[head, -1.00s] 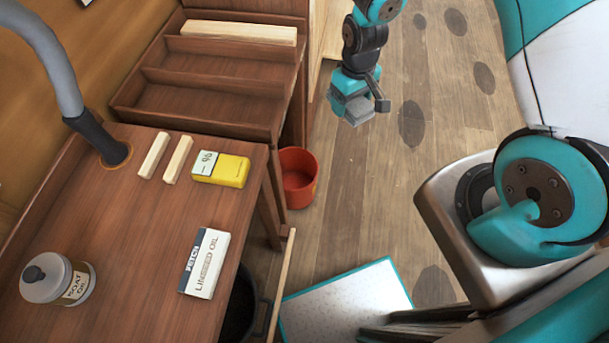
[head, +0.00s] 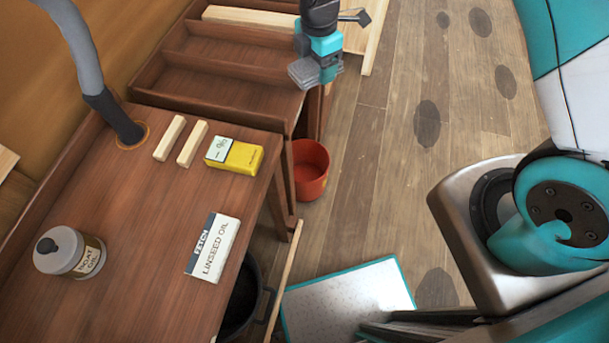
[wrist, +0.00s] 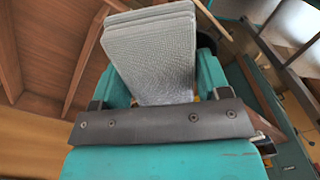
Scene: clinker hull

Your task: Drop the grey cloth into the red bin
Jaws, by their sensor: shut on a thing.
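My gripper (head: 318,72) is shut on the folded grey cloth (head: 303,73). In the head view it hangs in the air near the right edge of the shelved rack. In the wrist view the grey cloth (wrist: 152,55) sticks out between the teal fingers, its layers showing at the top. The red bin (head: 311,172) stands on the floor beside the bench, below my gripper in the head picture. Its opening faces up and its inside looks empty from here.
The wooden bench (head: 140,225) holds a yellow meter (head: 240,157), a linseed oil card (head: 212,248), a lidded jar (head: 68,252) and two wood blocks. A black bucket (head: 240,295) and a thin stick (head: 284,280) stand by the bench. Floor right of the bin is clear.

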